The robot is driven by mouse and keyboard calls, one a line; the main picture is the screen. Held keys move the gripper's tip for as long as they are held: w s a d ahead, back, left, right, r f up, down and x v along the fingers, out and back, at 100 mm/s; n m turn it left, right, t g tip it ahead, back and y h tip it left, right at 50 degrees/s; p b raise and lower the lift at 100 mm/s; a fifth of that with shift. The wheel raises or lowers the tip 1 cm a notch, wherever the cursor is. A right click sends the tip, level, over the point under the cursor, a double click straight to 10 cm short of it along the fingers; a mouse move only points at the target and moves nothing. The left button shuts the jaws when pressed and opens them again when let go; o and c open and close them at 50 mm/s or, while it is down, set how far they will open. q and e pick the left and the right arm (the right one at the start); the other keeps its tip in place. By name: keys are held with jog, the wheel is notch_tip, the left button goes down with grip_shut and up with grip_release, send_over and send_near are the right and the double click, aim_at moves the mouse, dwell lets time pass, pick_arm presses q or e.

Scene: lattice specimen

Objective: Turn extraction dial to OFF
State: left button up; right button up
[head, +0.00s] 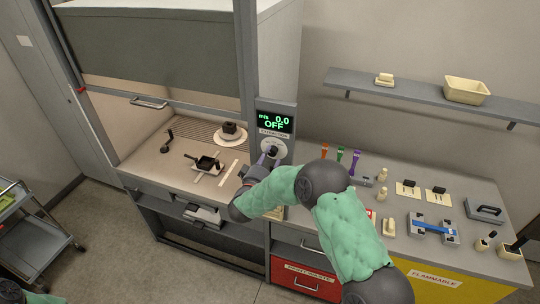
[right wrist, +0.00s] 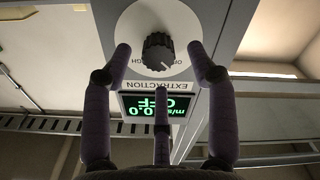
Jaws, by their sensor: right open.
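The extraction dial (right wrist: 158,52) is a black ribbed knob on a white round plate, seen upside down in the right wrist view. Its pale mark points toward the OFF lettering. In the head view the dial (head: 272,151) sits on the grey post below the display (head: 275,122), which reads 0.0 and OFF in green. My right gripper (right wrist: 160,62) is open, its purple fingers spread on either side of the knob, with gaps showing and nothing held. In the head view the gripper (head: 268,161) is just in front of the dial, partly hidden by my arm. My left gripper is out of view.
The fume hood (head: 150,50) stands left of the post, its sash raised, with a dark block on a white plate (head: 231,136) inside. The bench on the right holds several small tools and a blue-handled item (head: 434,228). A shelf (head: 430,94) hangs above. A trolley (head: 32,240) is at left.

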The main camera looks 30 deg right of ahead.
jog(key=v, duration=0.9)
jog(key=shift+s+a, duration=0.15)
